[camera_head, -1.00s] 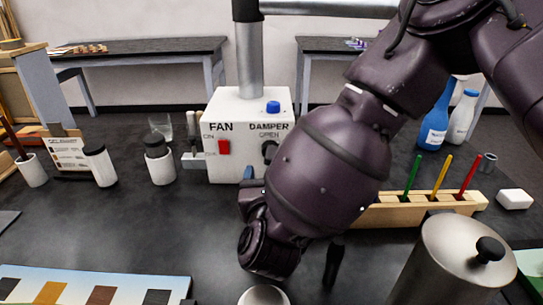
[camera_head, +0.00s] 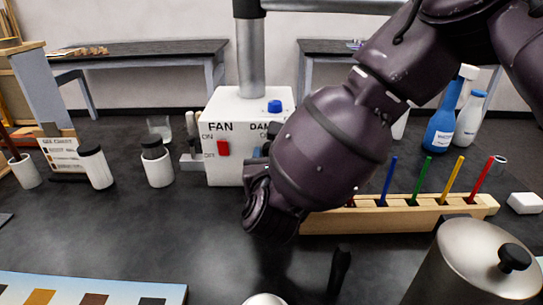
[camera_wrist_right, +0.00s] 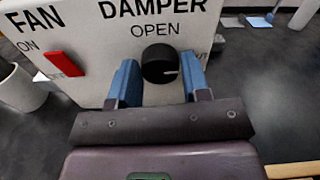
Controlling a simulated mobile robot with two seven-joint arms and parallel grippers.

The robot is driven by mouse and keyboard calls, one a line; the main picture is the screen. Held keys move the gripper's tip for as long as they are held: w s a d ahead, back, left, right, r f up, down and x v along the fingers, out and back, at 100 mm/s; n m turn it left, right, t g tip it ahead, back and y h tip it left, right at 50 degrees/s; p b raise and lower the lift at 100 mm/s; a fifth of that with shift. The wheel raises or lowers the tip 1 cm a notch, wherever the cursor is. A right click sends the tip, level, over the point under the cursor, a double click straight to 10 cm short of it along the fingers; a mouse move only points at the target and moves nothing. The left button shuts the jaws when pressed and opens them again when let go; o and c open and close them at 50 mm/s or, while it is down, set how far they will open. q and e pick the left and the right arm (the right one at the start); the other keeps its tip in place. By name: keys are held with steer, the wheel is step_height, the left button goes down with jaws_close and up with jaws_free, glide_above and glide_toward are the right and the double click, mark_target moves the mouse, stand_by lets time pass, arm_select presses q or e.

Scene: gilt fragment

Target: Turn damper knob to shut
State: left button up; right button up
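The black damper knob (camera_wrist_right: 160,63) sits on the front of the white control box (camera_head: 223,110), below the word OPEN. A short white mark shows low on the right of its face. Part of a second label, ending in UT, shows to its right. My right gripper (camera_wrist_right: 160,78) is open, with one blue finger on each side of the knob. The fingertips are very close to it, and I cannot tell if they touch. In the head view my right arm hides the knob. My left gripper is not in view.
A red fan switch (camera_wrist_right: 65,63) is left of the knob, and a blue button (camera_head: 274,106) is on top of the box. A wooden rack (camera_head: 420,215) with coloured sticks and a metal canister (camera_head: 460,275) stand at right. White-bodied jars (camera_head: 157,168) stand left of the box.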

steer(key=c, duration=0.5)
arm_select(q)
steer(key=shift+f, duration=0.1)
arm_select(e)
steer(key=shift+m, duration=0.8)
steer(key=o, duration=1)
steer(key=shift+c, duration=0.2)
steer(key=shift+s, duration=0.1)
arm_select(q)
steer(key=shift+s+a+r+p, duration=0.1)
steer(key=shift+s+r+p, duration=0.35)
steer(key=shift+p, duration=0.65)
arm_select(e)
steer(key=s, duration=1)
steer(key=shift+s, duration=0.3)
